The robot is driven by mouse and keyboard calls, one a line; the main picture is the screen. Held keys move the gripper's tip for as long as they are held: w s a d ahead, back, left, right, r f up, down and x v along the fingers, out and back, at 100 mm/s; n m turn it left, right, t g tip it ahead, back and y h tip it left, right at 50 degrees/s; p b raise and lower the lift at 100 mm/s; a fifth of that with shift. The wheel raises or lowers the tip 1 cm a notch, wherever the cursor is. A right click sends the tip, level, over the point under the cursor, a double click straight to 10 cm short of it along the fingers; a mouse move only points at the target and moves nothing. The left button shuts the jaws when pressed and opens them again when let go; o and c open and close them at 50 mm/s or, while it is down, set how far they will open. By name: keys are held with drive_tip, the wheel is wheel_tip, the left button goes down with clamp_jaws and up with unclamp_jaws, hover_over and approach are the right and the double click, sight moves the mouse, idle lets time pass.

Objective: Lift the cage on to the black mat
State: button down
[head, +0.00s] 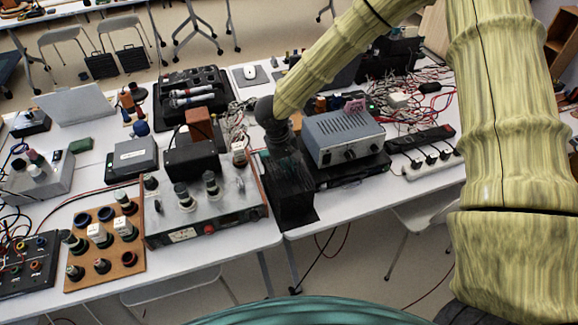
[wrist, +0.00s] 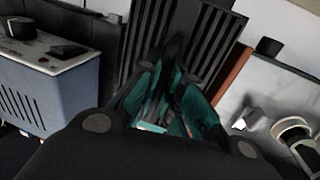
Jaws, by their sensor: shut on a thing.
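The cage (head: 290,192) is a dark, box-shaped thing at the front edge of the table, in the middle of the head view. In the wrist view its dark parallel bars (wrist: 208,45) stand ahead of my fingers. My gripper (head: 283,148) points down at the cage's top. In the wrist view, the teal-lined fingers of my gripper (wrist: 172,70) are drawn together on the cage; the exact contact is dark.
A grey-blue instrument box (head: 343,136) stands close to the right of the cage. A metal panel with knobs (head: 205,208) stands close to the left. A power strip (head: 425,163) and tangled cables lie further right. The table's front edge is very near.

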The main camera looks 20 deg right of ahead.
drive_tip(key=c, duration=1.5)
unclamp_jaws()
wheel_tip(320, 180, up, 12)
drive_tip(key=a, duration=0.2)
drive_tip(key=shift+a+f, duration=0.15)
